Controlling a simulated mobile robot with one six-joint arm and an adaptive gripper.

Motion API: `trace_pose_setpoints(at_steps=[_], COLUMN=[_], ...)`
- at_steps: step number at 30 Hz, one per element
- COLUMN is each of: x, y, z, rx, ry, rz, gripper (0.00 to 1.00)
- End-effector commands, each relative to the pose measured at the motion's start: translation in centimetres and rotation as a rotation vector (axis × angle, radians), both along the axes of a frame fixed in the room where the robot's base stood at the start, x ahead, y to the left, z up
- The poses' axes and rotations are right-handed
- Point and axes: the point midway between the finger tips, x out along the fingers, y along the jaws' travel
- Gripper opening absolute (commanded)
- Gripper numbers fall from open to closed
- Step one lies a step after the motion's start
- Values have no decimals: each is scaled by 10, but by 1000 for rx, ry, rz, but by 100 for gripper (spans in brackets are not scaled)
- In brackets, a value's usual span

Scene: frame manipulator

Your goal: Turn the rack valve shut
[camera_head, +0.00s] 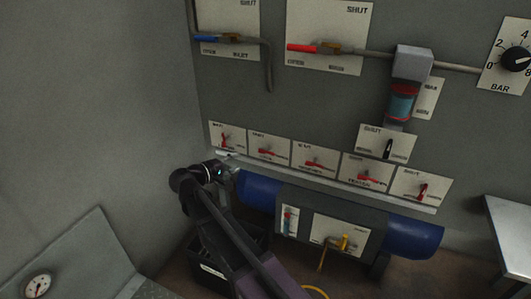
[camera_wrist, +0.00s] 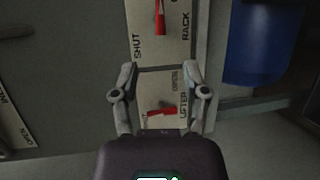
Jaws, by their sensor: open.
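The rack valve shows at the top of the wrist view as a white plate (camera_wrist: 180,45) reading SHUT and RACK, with a red handle (camera_wrist: 160,18) partly cut off. The handle lies across the SHUT lettering's upright direction, horizontal on the wall. In the head view it appears to be the second plate from the left, with a red handle (camera_head: 270,151). My gripper (camera_wrist: 162,72) is open and empty. Its fingers straddle the neighbouring lifter plate, whose red handle (camera_wrist: 161,112) shows between them; contact cannot be told. In the head view my gripper (camera_head: 231,169) is just below the row's left end.
More red-handled plates (camera_head: 315,161) continue rightward along the row. A blue tank (camera_head: 410,238) lies below, with a ledge (camera_head: 330,182) above it. A black bin (camera_head: 258,240) stands beneath my arm. Upper pipes carry a blue handle (camera_head: 205,38) and a red one (camera_head: 303,47).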

Motion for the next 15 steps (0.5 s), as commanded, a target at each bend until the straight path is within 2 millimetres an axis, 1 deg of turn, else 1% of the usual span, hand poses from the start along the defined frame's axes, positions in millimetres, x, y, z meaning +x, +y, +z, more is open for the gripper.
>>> trace_pose_setpoints(at_steps=[8,15], x=[4,19], y=[-4,-18], z=[-2,-6], rx=[0,0], ry=[1,1], rz=[-1,-1], gripper=[58,58])
